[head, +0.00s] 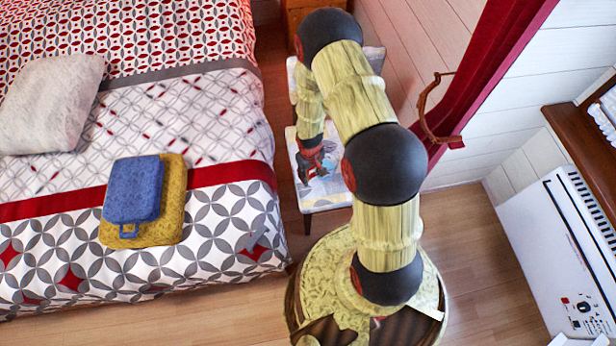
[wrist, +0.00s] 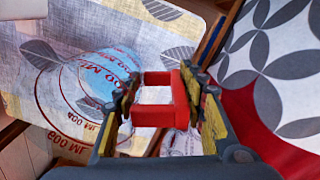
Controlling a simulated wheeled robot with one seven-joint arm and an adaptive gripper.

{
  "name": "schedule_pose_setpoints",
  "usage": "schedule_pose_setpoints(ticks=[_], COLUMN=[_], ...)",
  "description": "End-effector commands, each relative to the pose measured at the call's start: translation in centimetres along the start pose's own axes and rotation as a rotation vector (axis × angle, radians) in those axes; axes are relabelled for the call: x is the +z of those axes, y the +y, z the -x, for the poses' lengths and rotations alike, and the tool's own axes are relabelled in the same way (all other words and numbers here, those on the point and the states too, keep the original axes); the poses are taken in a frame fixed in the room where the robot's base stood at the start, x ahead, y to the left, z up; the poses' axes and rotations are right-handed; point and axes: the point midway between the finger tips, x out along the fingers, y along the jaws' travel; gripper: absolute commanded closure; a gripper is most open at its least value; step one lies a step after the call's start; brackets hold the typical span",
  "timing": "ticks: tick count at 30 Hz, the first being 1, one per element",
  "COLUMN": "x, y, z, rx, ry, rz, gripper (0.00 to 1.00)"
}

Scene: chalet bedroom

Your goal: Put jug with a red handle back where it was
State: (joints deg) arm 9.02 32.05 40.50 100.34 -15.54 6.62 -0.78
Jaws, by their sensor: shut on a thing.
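The jug is clear, with red printed markings, and its red handle (wrist: 182,102) sits between the fingers of my gripper (wrist: 160,84) in the wrist view. My gripper is shut on that handle. The jug's clear body (wrist: 85,85) extends to the left of the fingers, over a pale leaf-patterned seat (wrist: 190,25). In the head view my gripper (head: 316,160) points down over the same seat (head: 322,202), beside the bed. The jug is small there and partly hidden by my arm. I cannot tell whether its base touches the seat.
The bed (head: 220,250) stands close to the left of the seat. On it lie a blue case (head: 135,188) on a yellow one (head: 172,210) and a pillow (head: 50,102). A red curtain (head: 490,60) and a white heater (head: 550,260) are on the right. Some wooden floor (head: 480,250) is clear.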

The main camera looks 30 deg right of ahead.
Motion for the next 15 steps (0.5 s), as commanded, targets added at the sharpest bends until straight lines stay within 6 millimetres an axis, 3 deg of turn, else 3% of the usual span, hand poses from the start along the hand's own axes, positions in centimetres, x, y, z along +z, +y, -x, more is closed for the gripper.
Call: schedule_pose_setpoints(ticks=[3, 11, 15], x=[-1.2, -2.4, -2.3], y=[0.1, 0.1, 0.0], z=[-1.5, -2.7, -5.0], rx=[0.000, 0.001, 0.000], ry=[0.002, 0.002, 0.000], rz=[0.000, 0.000, 0.001], gripper=[1.00, 1.00, 1.00])
